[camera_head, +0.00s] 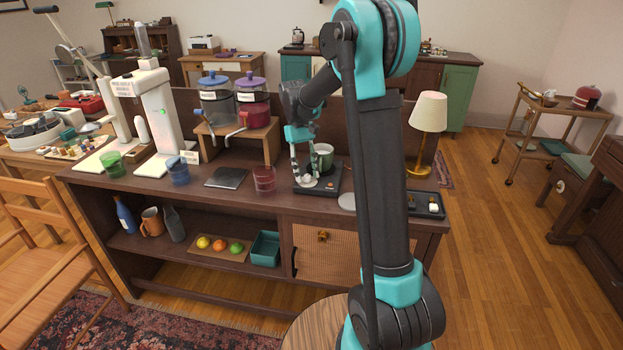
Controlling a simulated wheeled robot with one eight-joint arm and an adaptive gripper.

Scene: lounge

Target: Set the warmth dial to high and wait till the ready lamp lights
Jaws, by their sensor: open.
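A dark mug warmer (329,189) sits on the sideboard top, with a green mug (321,155) standing on it. A small pale knob (308,181), which looks like the warmth dial, is at its front left. My gripper (305,180) points down with its fingers apart, at or just above this knob, one finger to the left and one to the right. I cannot tell whether the fingers touch it. The dial's marks and setting are too small to read. I cannot make out a lit ready lamp; the gripper covers part of the warmer.
Left of the warmer stand a pinkish glass (264,180), a dark flat plate (226,178) and two lidded jars (217,104) on a wooden stand. Right of it are a pale disc (347,201), a black tray (427,206) and a lamp (427,125). My arm hides part of the right side.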

